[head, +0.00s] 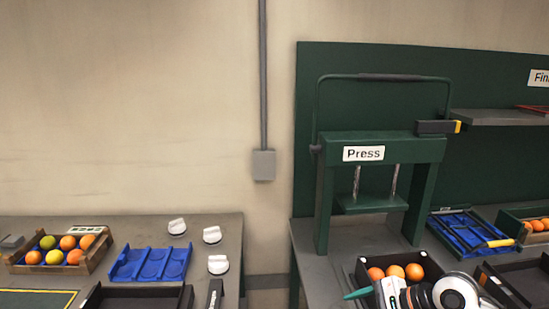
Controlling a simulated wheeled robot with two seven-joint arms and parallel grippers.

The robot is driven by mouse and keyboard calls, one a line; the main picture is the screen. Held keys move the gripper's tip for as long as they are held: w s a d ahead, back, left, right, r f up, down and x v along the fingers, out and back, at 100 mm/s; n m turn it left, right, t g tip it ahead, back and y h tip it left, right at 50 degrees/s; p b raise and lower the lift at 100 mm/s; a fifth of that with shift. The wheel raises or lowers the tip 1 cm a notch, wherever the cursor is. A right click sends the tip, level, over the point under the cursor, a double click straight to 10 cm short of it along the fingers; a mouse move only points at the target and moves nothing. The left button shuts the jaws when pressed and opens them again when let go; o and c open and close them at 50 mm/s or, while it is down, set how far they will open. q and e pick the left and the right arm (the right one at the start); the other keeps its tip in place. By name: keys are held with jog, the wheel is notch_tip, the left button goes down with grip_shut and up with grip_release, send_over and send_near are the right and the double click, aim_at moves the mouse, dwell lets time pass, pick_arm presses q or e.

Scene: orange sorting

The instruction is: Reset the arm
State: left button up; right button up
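My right arm comes in at the bottom right, with white and black links. Its gripper (360,293) points left with a teal tip, in front of a black crate (364,275) of oranges (395,271). The fingers show side-on and overlap, so I cannot tell whether they are open or shut. Nothing is clearly seen held in it. My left gripper cannot be made out in the head view.
A green press (380,150) stands behind the crate. Blue trays (150,264) (465,232), a wooden fruit crate (58,262), white knobbed pieces (212,235) and an empty black tray (138,297) lie on the tables. A gap separates the two tables.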

jog(key=s+a+r+m+t+y, duration=0.1)
jog(key=a+r+m+t+y, duration=0.25)
jog(key=r+m+t, duration=0.35)
jog(key=s+a+r+m+t+y, duration=0.1)
jog(key=a+r+m+t+y, duration=0.25)
jog(key=m, duration=0.55)
jog(key=s+d+f+m+t+h, duration=0.1)
jog(key=d+f+m+h, duration=0.7)
jog(key=m, duration=0.6)
jog(key=s+d+f+m+t+h, duration=0.1)
jog(key=d+f+m+h, duration=0.35)
jog(key=m+h, duration=0.75)
jog(key=s+a+f+m+g+y, duration=0.1)
jog(key=s+f+m+g+y, duration=0.1)
jog(key=s+f+m+g, duration=0.7)
jog(key=s+a+f+m+g+y, duration=0.1)
jog(key=s+f+m+g+y, duration=0.25)
jog(key=s, duration=0.85)
notch_tip(320, 180, down, 27)
jog(key=g+h, duration=0.1)
jog(key=g, duration=0.1)
jog(key=s+d+f+g+b, duration=0.1)
jog(key=s+d+f, duration=0.2)
jog(key=s+f, duration=1.4)
jog(key=shift+s+f+n, duration=0.3)
jog(key=shift+f+n, duration=0.1)
jog(key=shift+n, duration=0.05)
